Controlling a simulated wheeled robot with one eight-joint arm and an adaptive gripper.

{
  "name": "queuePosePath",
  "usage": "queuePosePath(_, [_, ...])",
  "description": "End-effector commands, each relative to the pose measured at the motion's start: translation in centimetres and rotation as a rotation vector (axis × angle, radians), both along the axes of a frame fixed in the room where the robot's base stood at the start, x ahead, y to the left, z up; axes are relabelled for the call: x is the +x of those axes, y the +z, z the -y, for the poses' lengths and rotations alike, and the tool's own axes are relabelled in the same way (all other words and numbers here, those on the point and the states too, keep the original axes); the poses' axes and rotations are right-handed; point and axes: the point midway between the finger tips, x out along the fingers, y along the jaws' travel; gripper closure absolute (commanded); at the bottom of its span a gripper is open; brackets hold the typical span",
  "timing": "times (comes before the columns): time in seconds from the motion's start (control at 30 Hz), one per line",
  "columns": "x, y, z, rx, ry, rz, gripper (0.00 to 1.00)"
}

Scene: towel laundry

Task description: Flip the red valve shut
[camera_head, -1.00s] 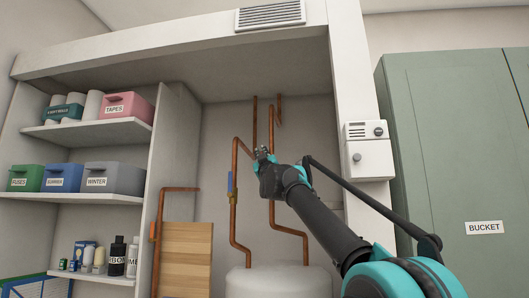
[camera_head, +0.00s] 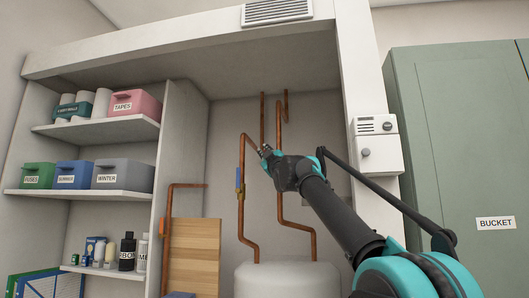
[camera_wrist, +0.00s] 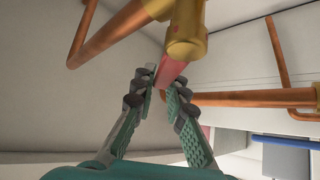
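The red valve handle (camera_wrist: 171,73) is a short red lever below a brass valve body (camera_wrist: 186,30) on a copper pipe in the wrist view. My gripper (camera_wrist: 164,80) has its two fingers apart, with the tips on either side of the lever's end. I cannot tell whether either fingertip touches it. In the head view my gripper (camera_head: 265,152) is raised in front of the copper pipes above the white tank. The red valve cannot be made out there.
A blue-handled valve (camera_head: 239,180) sits on the left copper pipe. The white tank (camera_head: 287,277) stands below. Shelves with bins (camera_head: 122,175) are at left, a wall-mounted white box (camera_head: 376,143) and green cabinet (camera_head: 455,150) at right.

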Motion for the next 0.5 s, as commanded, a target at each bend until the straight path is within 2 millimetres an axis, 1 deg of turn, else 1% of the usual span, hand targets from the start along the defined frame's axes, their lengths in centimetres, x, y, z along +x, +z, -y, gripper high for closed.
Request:
queuePosePath(0.03, [-0.01, -0.01, -0.01, 0.0, 0.0, 0.0, 0.8])
queuePosePath(0.13, [-0.01, 0.0, 0.0, 0.0, 0.0, 0.0, 0.67])
queuePosePath(0.17, [-0.01, 0.0, 0.0, 0.0, 0.0, 0.0, 0.66])
queuePosePath(0.5, [0.02, 0.32, 0.0, 0.001, -0.001, 0.001, 0.66])
